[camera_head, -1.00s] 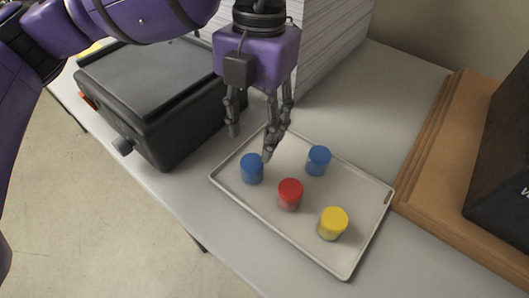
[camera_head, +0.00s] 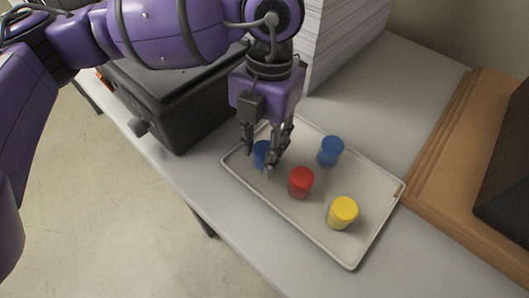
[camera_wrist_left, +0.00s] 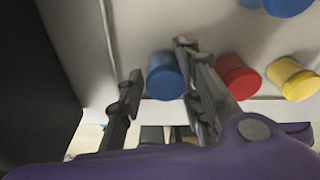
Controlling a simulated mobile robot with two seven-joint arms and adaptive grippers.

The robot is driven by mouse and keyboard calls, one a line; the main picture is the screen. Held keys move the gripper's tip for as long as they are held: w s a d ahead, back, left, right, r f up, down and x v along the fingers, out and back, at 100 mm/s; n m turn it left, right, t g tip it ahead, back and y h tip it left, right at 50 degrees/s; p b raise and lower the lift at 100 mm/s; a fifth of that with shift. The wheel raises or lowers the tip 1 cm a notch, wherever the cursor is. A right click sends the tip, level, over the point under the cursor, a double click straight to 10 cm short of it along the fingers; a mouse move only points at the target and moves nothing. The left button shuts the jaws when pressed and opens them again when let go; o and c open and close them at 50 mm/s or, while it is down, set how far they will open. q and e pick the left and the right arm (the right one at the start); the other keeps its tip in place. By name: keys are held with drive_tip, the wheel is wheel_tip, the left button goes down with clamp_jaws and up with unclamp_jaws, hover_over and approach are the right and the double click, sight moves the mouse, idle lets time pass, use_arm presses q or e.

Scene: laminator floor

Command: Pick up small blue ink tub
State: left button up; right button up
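Two blue ink tubs stand on a pale tray (camera_head: 315,237). The left blue tub (camera_head: 261,152) is partly hidden by my left gripper (camera_head: 259,162), whose fingers point down around it. In the left wrist view this blue tub (camera_wrist_left: 165,76) sits between the two spread fingers of the left gripper (camera_wrist_left: 157,80), with a gap on its left side and the right finger close to it. The other blue tub (camera_head: 330,151) stands farther back right, clear of the gripper; part of it shows at the top of the wrist view (camera_wrist_left: 287,5). My right gripper is not in view.
A red tub (camera_head: 301,182) stands close to the right of the gripper, and a yellow tub (camera_head: 342,213) farther right. A black machine (camera_head: 172,100) is left of the tray. A paper stack (camera_head: 343,40) stands behind, a wooden board (camera_head: 440,150) at right.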

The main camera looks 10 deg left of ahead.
use_arm(q)
drive_tip(key=c, duration=0.6)
drive_tip(key=shift+c, duration=0.2)
drive_tip(key=shift+r, duration=0.15)
